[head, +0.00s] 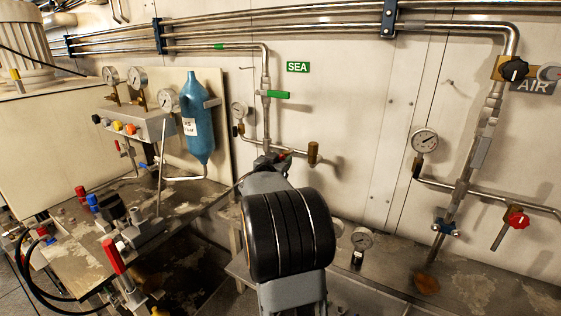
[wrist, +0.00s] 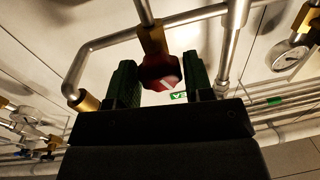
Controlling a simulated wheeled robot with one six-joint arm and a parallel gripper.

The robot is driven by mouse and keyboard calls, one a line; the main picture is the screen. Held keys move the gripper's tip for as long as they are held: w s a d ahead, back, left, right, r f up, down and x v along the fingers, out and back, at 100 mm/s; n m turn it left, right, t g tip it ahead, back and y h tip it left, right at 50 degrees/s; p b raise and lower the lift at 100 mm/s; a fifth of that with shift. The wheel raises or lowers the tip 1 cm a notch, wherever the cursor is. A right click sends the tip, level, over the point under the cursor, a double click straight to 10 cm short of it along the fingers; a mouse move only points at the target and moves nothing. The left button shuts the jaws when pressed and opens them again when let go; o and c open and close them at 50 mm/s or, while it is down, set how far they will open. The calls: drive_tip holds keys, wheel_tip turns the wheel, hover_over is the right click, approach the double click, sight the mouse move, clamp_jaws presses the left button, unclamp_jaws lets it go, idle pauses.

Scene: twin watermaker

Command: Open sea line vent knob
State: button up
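The sea line vent knob (wrist: 160,72) is a dark red knob on a brass valve body (wrist: 152,40). In the wrist view it sits between the two green fingers of my gripper (wrist: 159,76), near their tips. The fingers stand apart, one on each side of the knob; I cannot tell whether they touch it. In the head view my dark arm link hides most of my gripper, and only a small bit of red and green shows at the pipe below the SEA sign (head: 298,67).
A green-handled valve (head: 278,95) is on the vertical sea pipe above. A brass fitting (head: 313,153) ends the side pipe to the right. A gauge (head: 239,110) is at the left, with a blue cylinder (head: 197,120) beyond. The AIR line has another red knob (head: 518,219).

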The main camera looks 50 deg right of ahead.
drive_tip(key=c, duration=0.5)
drive_tip(key=shift+r, duration=0.1)
drive_tip(key=shift+c, duration=0.2)
drive_tip(key=shift+p, duration=0.6)
drive_tip(key=shift+r+n+p, duration=0.25)
drive_tip(key=shift+n+p, duration=0.55)
drive_tip(key=shift+p, duration=0.35)
drive_tip(key=n+p, duration=0.1)
drive_tip(key=p, duration=0.2)
drive_tip(key=shift+r+n, duration=0.1)
drive_tip(key=shift+n, duration=0.2)
drive_tip(key=n+p, duration=0.5)
drive_tip(key=p, duration=0.3)
drive_tip(key=shift+w+y, duration=0.1)
drive_tip(key=shift+y, duration=0.2)
drive_tip(key=n+p, duration=0.3)
drive_tip(key=shift+f+g, duration=0.2)
drive_tip(key=shift+g, duration=0.2)
drive_tip(key=shift+w+f+n+p, duration=0.1)
drive_tip(key=shift+f+n+p, duration=0.05)
drive_tip(key=shift+n+p, duration=1)
drive_tip(key=shift+f, duration=0.1)
